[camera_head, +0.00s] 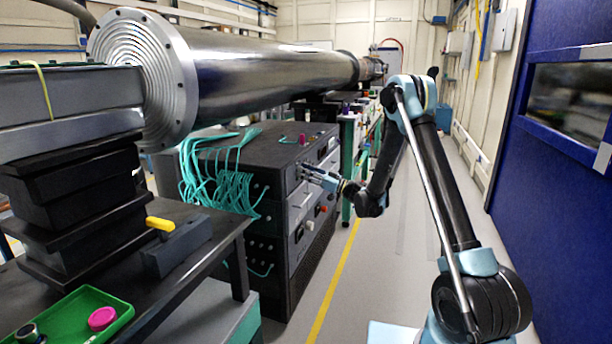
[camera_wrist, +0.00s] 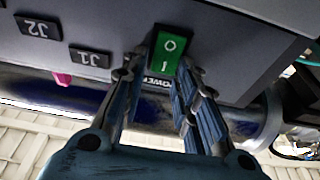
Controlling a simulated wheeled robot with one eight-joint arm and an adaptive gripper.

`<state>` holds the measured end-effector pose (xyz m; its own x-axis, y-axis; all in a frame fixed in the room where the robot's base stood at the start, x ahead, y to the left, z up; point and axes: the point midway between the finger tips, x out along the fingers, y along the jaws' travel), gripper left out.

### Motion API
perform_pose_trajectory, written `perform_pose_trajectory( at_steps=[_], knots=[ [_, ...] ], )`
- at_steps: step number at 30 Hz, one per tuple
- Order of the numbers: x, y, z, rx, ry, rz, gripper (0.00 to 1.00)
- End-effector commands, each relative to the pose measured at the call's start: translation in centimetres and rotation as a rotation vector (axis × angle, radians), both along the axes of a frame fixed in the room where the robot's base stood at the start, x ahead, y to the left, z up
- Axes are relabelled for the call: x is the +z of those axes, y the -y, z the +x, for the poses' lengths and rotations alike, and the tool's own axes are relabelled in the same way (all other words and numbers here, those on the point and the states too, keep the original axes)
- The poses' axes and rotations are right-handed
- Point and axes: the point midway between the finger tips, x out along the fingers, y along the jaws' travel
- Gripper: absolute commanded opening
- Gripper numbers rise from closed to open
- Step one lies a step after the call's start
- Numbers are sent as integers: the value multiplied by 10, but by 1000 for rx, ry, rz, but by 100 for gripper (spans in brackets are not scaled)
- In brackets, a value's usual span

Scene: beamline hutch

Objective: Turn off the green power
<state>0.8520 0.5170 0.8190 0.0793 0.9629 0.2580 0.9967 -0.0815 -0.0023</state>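The green power switch (camera_wrist: 167,50), marked O and I, is set in a grey panel and shows upright between my fingertips in the wrist view. My gripper (camera_wrist: 163,72) is open, one finger on each side of the switch, with nothing held. I cannot tell whether the fingertips touch the panel. In the head view my gripper (camera_head: 312,177) reaches to the front of the dark rack (camera_head: 290,240); the switch is hidden there.
Labels J2 (camera_wrist: 40,28) and J1 (camera_wrist: 90,57) are on the same panel. Teal cables (camera_head: 215,175) hang on the rack's left side. A large steel tube (camera_head: 270,75) runs above. A table with a green tray (camera_head: 70,318) stands at front left. The aisle is clear.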

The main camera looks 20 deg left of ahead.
Motion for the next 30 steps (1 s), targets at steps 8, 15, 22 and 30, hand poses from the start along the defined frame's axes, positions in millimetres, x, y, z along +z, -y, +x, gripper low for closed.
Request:
perform_pose_trajectory(
  at_steps=[8,15,22,30],
  knots=[
    [0,0,-1,2,0,-1,43],
    [-3,9,-1,1,1,-1,43],
    [-13,46,-3,0,1,-2,43],
    [-26,93,-7,0,0,-2,43]
  ],
)
